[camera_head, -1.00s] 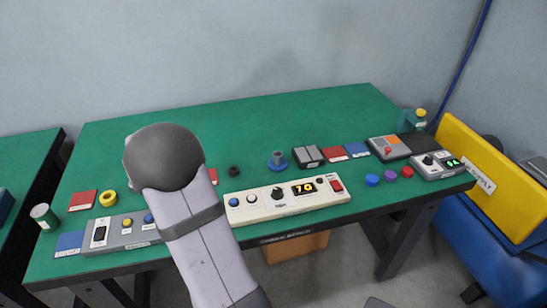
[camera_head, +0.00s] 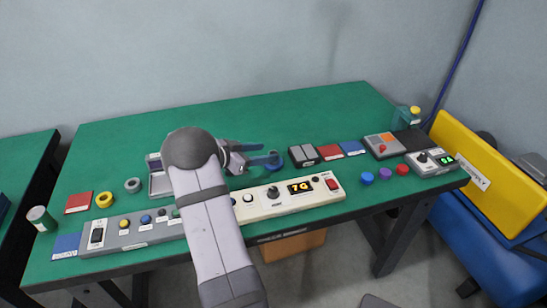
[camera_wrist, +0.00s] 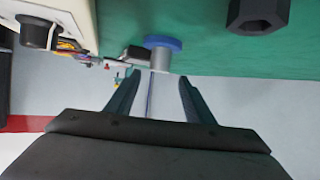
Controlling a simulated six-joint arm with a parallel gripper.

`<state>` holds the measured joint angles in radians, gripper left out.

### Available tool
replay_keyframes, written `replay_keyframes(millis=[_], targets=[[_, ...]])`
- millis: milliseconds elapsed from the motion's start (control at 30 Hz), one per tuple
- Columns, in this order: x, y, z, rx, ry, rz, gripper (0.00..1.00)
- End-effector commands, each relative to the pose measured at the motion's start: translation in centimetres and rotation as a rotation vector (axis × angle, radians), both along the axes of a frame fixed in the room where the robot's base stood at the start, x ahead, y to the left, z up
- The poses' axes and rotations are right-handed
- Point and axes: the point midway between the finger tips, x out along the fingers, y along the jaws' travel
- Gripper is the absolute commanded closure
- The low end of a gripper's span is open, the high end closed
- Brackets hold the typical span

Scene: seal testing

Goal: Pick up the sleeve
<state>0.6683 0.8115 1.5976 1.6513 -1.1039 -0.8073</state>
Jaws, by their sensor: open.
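The sleeve appears to be a grey upright cylinder on a round blue flange (camera_head: 275,166), near the middle of the green table. In the wrist view the grey cylinder (camera_wrist: 161,60) points toward the gap between the fingers. My gripper (camera_head: 268,153) is open, its dark fingers reaching right at the sleeve, partly covering it in the head view. In the wrist view the gripper (camera_wrist: 160,76) has a finger on each side of the cylinder's line, with visible gaps. I cannot tell how deep the cylinder lies between them.
A cream control box (camera_head: 288,199) with a lit display stands in front of the sleeve. Grey-black blocks (camera_head: 304,155) stand close on its right. A black hex nut (camera_wrist: 258,14) lies beside it in the wrist view. The table behind is clear.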

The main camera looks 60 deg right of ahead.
Motion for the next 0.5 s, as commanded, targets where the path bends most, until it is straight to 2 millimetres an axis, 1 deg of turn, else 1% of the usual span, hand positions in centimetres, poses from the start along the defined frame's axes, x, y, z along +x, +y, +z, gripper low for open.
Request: replay_keyframes(millis=[167, 400, 500], targets=[[-0.2, -0.4, -0.3, 0.0, 0.0, 0.001, 0.52], [-1.5, -2.5, -1.8, 0.001, 0.0, 0.0, 0.52], [-1.7, -3.4, -2.2, -0.001, -0.002, 0.001, 0.52]])
